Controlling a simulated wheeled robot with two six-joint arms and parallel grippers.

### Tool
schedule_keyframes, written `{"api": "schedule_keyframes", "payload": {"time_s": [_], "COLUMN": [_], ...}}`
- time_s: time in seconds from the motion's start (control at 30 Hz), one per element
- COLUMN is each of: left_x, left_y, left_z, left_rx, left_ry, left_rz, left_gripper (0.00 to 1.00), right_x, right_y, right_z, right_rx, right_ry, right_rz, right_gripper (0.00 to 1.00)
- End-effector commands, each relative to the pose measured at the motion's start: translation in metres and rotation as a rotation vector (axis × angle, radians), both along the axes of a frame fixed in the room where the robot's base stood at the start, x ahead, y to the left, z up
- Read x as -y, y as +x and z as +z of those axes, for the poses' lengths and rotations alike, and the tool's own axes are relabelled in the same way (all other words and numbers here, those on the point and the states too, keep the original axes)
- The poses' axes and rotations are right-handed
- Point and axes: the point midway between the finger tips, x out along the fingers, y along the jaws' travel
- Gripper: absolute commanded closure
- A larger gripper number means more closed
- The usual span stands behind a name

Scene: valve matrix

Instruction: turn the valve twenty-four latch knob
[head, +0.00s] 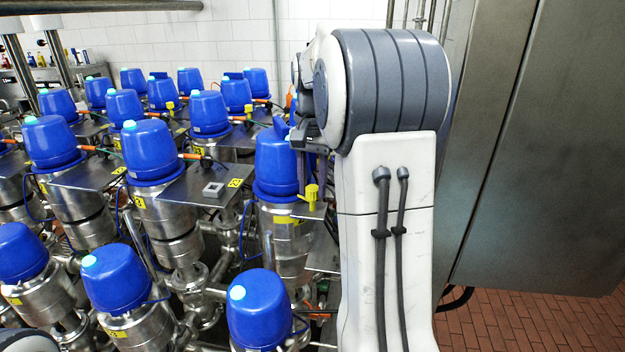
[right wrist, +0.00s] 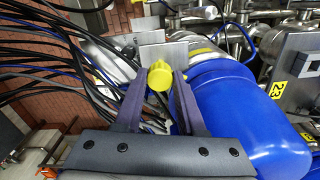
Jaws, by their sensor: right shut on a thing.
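The yellow latch knob (head: 311,193) stands on a metal plate beside a blue-capped valve (head: 277,165), left of my right arm. My right gripper (head: 311,176) reaches down over it, its two fingers on either side of the knob. The blue cap (right wrist: 240,120) is close to the right of the fingers there. I cannot read a number twenty-four label. My left gripper is not in view.
Several blue-capped valves (head: 144,150) stand in rows to the left, with steel plates and pipes between them. A yellow label reading 23 (right wrist: 277,90) shows on a plate. Black and blue cables (right wrist: 50,60) hang left of the gripper. A steel cabinet (head: 545,150) stands close on the right.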

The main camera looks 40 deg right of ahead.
Motion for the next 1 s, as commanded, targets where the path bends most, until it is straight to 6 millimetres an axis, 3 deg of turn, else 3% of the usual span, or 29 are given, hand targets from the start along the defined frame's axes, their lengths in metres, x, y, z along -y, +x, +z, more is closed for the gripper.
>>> {"api": "schedule_keyframes", "payload": {"time_s": [0.4,1.0], "left_x": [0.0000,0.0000], "left_y": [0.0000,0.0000], "left_z": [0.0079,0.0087], "left_rx": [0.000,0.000], "left_ry": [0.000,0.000], "left_rz": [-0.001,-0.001], "left_gripper": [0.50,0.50], "right_x": [0.0005,0.0007], "right_y": [0.0009,0.0010], "right_z": [0.0017,0.0013], "right_rx": [0.005,0.005], "right_ry": [-0.003,-0.003], "right_rz": [-0.221,-0.265], "right_gripper": [1.00,1.00]}}
